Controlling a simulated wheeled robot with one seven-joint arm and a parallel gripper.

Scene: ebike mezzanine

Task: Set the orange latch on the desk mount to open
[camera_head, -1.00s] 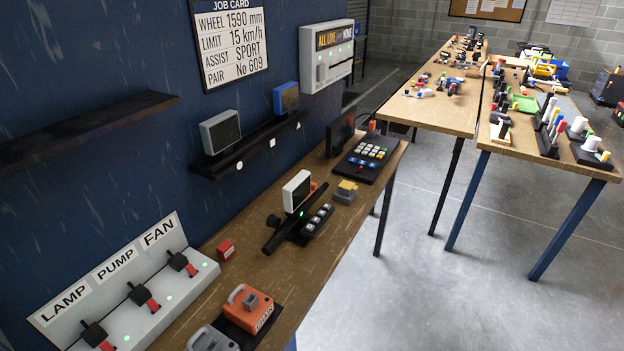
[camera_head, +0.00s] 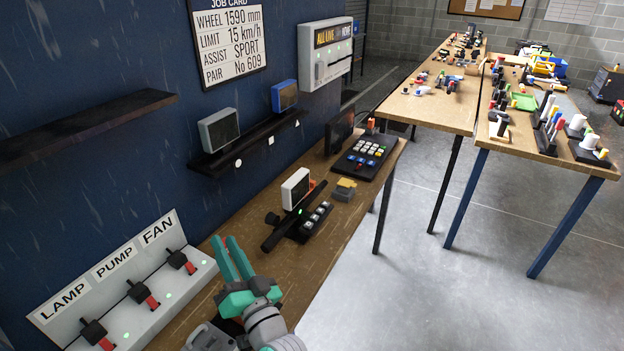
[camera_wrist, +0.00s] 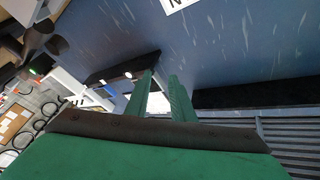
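The desk mount is a black bar and stand on the wooden desk, carrying a white-framed display (camera_head: 296,189). A small orange latch (camera_head: 312,184) shows just behind the display's right edge; it is mostly hidden, so its position cannot be read. My gripper (camera_head: 224,242) has teal fingers and is in front of and left of the mount, apart from it. The fingers are parted and empty. In the wrist view my gripper (camera_wrist: 162,80) shows a gap between its fingers, and they point toward the blue wall.
A black button strip (camera_head: 316,219) lies beside the mount. A grey and yellow block (camera_head: 344,190) and a keypad (camera_head: 366,156) stand further back. A switch panel (camera_head: 150,290) is at lower left. A dark shelf (camera_head: 250,146) with two displays hangs above the desk.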

